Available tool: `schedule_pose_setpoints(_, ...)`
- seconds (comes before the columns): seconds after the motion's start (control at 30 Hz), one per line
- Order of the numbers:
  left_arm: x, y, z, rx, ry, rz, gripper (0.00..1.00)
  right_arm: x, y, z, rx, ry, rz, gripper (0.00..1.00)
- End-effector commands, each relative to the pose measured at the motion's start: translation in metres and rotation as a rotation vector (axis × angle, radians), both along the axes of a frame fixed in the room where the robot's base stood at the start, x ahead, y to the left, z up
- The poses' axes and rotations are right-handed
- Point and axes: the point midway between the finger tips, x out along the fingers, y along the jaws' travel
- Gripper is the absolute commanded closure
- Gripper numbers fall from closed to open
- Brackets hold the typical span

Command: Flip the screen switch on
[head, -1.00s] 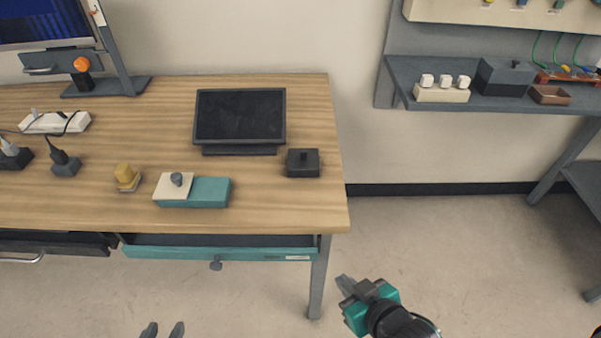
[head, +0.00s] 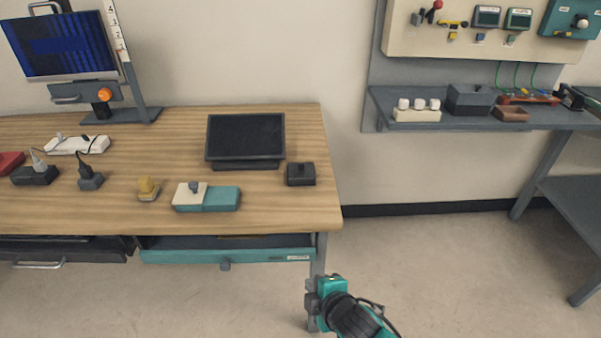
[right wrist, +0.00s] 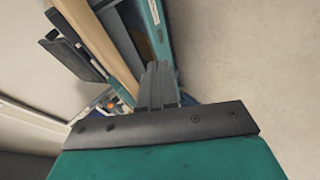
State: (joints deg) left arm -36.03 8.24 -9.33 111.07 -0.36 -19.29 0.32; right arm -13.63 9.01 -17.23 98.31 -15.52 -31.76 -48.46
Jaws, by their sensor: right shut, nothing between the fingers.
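A dark, blank screen (head: 246,136) stands tilted on the wooden table. To its right, near the table's right edge, sits a small black box with a short toggle on top (head: 301,174), which looks like the screen switch; which way the toggle is set is too small to tell. My right gripper (head: 312,299) is shut and empty, below the tabletop's front edge by the right table leg, apart from the switch. Its closed fingers (right wrist: 158,85) show in the right wrist view, pointing toward the table's edge and drawer. My left gripper is not in view.
A teal drawer (head: 230,256) is partly open under the table's front edge. A teal and cream block with a knob (head: 207,197) and a yellow-topped piece (head: 148,188) lie left of the switch. A lit monitor (head: 62,45) stands at back left.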

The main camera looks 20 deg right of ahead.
Motion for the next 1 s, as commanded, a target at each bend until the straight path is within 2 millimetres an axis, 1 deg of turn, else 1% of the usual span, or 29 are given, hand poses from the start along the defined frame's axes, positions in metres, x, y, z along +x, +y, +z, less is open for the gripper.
schedule_pose_setpoints(0.03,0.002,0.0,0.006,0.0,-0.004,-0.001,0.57,0.016,0.0,0.009,-0.112,-0.017,0.062,1.0)
schedule_pose_setpoints(0.17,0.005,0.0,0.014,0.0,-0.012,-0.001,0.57,0.051,-0.004,0.025,-0.432,-0.041,0.224,1.0)
schedule_pose_setpoints(0.3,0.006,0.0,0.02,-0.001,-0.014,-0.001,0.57,0.089,-0.01,0.049,-0.785,-0.051,0.385,1.0)
schedule_pose_setpoints(0.4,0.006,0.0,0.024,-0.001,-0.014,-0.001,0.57,0.114,-0.017,0.068,-1.025,-0.045,0.482,1.0)
schedule_pose_setpoints(0.5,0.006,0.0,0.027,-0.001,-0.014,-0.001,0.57,0.134,-0.023,0.086,-1.231,-0.026,0.558,1.0)
schedule_pose_setpoints(0.6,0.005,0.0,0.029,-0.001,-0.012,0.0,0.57,0.149,-0.028,0.101,-1.387,-0.005,0.613,1.0)
schedule_pose_setpoints(0.7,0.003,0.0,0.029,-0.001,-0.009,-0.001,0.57,0.158,-0.032,0.111,-1.489,0.014,0.647,1.0)
schedule_pose_setpoints(0.83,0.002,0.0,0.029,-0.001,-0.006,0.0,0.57,0.163,-0.034,0.117,-1.548,0.027,0.667,1.0)
schedule_pose_setpoints(1.0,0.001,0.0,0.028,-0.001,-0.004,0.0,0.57,0.163,-0.034,0.117,-1.554,0.029,0.671,1.0)
